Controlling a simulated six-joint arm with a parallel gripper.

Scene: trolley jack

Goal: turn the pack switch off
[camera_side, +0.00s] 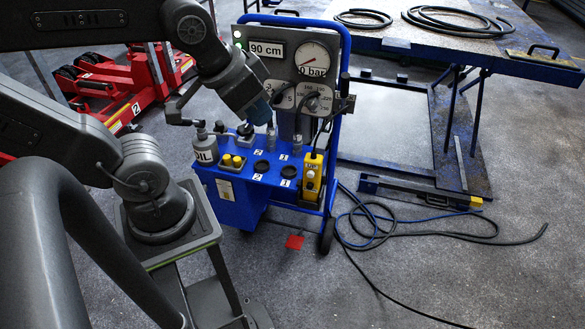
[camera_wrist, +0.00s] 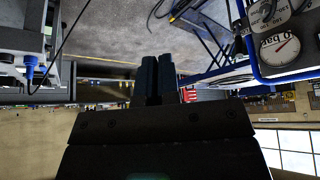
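The blue trolley (camera_side: 236,205) stands in the middle of the side view, with a grey upright panel (camera_side: 292,50) carrying dials and a "90 cm" display (camera_side: 267,50). I cannot tell for sure which part is the pack switch. A small green light (camera_side: 238,35) glows at the panel's upper left edge. My gripper (camera_side: 262,118) hangs before the lower left of the panel, above the trolley's deck, and hides part of both. In the wrist view my gripper's two dark fingers (camera_wrist: 158,80) lie side by side, almost touching, with nothing seen between them.
An oil bottle (camera_side: 205,145) and a yellow control box (camera_side: 311,177) stand at the deck's left and right. Hoses (camera_side: 385,235) lie on the floor at right. A blue lift table (camera_side: 450,45) stands behind, red jacks (camera_side: 115,85) at left.

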